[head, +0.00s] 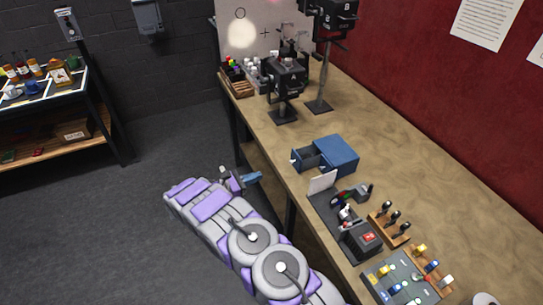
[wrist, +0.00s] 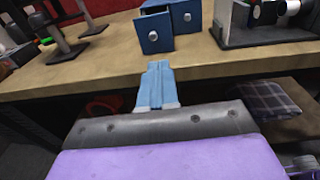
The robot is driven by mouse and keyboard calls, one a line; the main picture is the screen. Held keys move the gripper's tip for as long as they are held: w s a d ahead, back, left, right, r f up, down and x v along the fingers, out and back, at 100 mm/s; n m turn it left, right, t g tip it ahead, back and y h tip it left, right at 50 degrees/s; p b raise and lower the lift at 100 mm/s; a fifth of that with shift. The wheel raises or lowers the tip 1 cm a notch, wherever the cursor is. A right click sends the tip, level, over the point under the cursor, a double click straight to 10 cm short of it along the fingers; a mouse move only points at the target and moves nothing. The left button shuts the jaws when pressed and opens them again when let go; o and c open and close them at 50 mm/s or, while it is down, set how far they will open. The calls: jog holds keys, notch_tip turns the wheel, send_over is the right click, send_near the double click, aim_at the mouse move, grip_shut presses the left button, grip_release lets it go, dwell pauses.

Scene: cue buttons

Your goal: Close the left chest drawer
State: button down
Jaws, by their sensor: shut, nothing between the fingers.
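A small blue chest (head: 340,153) sits on the workbench near its left edge in the head view. In the wrist view its left drawer (wrist: 154,34) stands pulled out towards me, with a round pale knob on its front. The right drawer (wrist: 187,17) sits further back and looks closed. The open drawer also shows in the head view (head: 308,158). My gripper (head: 254,177) is off the bench's left side, apart from the chest. In the wrist view my gripper (wrist: 159,66) has its blue fingers together and empty, below the drawer in the picture.
The wooden workbench (head: 400,125) carries black stands (head: 285,85) beyond the chest and a dark device (head: 360,238) with levers and buttons on the near side. A shelf below holds a plaid cloth (wrist: 265,98). A side rack (head: 60,110) stands far left. The floor between is clear.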

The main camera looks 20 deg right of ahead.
jog(key=w+d, duration=0.1)
jog(key=b, duration=0.1)
send_near(304, 158)
jog(key=shift+s+a+r, duration=0.1)
jog(key=shift+s+r, duration=0.45)
jog(key=shift+s, duration=0.1)
jog(key=d, duration=0.5)
jog(key=d+p, duration=0.1)
jog(key=d, duration=0.2)
jog(key=shift+w+d+r, duration=0.2)
jog(key=shift+w+d, duration=0.05)
jog(key=shift+d, duration=0.25)
